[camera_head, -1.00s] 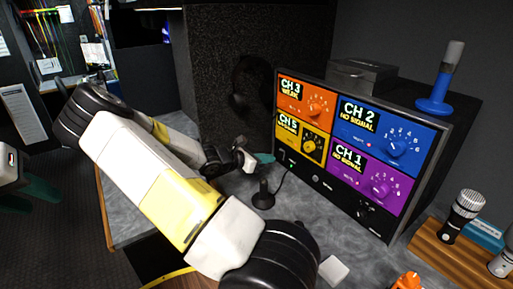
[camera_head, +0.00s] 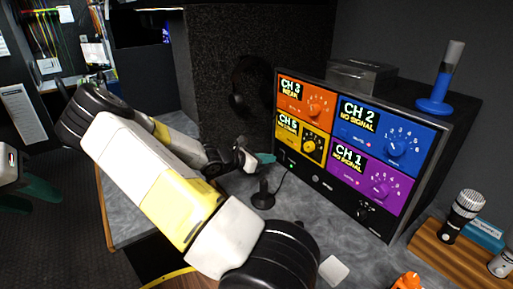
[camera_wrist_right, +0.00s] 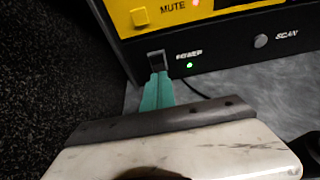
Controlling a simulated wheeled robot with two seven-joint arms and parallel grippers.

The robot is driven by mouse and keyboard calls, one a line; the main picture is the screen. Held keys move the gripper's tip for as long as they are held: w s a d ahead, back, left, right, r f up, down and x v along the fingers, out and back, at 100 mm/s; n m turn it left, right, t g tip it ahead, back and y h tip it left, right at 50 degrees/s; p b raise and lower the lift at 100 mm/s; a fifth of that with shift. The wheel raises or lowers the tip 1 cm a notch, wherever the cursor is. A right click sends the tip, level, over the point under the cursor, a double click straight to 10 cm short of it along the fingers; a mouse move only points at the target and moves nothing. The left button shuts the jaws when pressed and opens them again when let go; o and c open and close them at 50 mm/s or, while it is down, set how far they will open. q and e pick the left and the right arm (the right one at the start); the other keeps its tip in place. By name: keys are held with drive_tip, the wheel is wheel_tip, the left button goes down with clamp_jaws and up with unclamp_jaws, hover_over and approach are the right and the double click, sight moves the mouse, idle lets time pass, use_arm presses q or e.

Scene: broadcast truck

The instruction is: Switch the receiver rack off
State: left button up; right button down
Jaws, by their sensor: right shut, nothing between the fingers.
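The receiver rack (camera_head: 318,181) is a dark box with orange, blue, yellow and purple channel panels, all lit. Its rocker switch (camera_wrist_right: 156,59) is at the lower left of the front in the right wrist view, beside a lit green lamp (camera_wrist_right: 190,66). My right gripper (camera_head: 268,158) is shut and empty at the rack's lower left corner. In the right wrist view its teal fingertips (camera_wrist_right: 158,76) are right at the switch's lower edge; whether they touch cannot be told. My left gripper (camera_head: 30,197) is at the far left, its teal fingers apart, away from the rack.
A small black stand (camera_head: 263,196) is on the grey desk just below my right gripper. A grey box (camera_head: 361,76) and a blue-based lamp (camera_head: 437,104) are on the rack. Microphones (camera_head: 463,214) stand on a wooden board at right. Headphones (camera_head: 248,82) hang behind.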

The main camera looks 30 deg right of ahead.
drive_tip(key=shift+x, duration=1.4)
idle(0.4)
drive_tip(key=shift+v, duration=3.55)
